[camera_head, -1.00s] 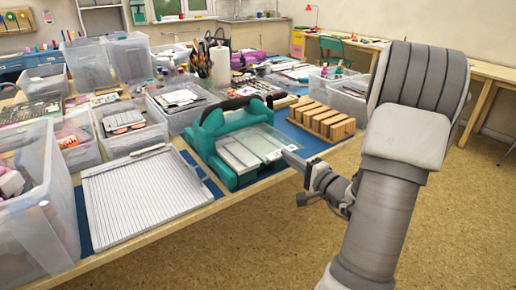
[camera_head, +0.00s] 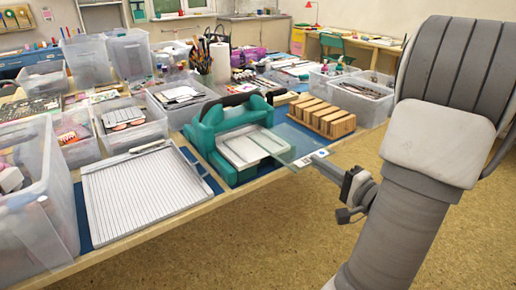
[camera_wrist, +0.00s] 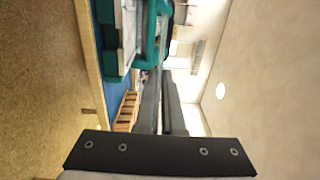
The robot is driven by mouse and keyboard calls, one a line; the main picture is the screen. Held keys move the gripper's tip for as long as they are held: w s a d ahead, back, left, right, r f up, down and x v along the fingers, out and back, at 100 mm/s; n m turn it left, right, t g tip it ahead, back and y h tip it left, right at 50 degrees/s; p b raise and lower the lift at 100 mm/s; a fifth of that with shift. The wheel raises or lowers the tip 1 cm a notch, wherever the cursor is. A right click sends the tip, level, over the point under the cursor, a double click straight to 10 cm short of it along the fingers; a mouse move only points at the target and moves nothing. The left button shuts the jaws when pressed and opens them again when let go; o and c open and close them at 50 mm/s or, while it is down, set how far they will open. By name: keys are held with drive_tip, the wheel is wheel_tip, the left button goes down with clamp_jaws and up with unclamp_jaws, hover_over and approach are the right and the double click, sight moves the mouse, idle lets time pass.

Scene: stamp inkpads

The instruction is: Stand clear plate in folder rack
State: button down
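The clear plate (camera_head: 294,139) is a thin see-through sheet with a small white label at its near edge. My gripper (camera_head: 313,159) is shut on that edge and holds the plate flat, just right of the teal die-cutting machine (camera_head: 206,138). In the wrist view my gripper's fingers (camera_wrist: 160,85) lie close together; the plate is hard to make out there. The folder rack (camera_head: 338,127) is a wooden block with upright slots on the table, just behind and right of the plate. Its slots look empty.
A white scoring board (camera_head: 145,190) lies left of the machine. Clear bins (camera_head: 362,97) stand behind the rack, and more crowd the table's left and back. The table's front edge runs below the plate, with open floor (camera_head: 270,245) in front.

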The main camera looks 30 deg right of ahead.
drive_tip(key=s+r, duration=0.1)
drive_tip(key=s, duration=0.6)
drive_tip(key=shift+d+b, duration=0.25)
drive_tip(key=shift+b, duration=0.15)
drive_tip(key=shift+w+n+b, duration=0.1)
drive_tip(key=shift+n+b, duration=0.2)
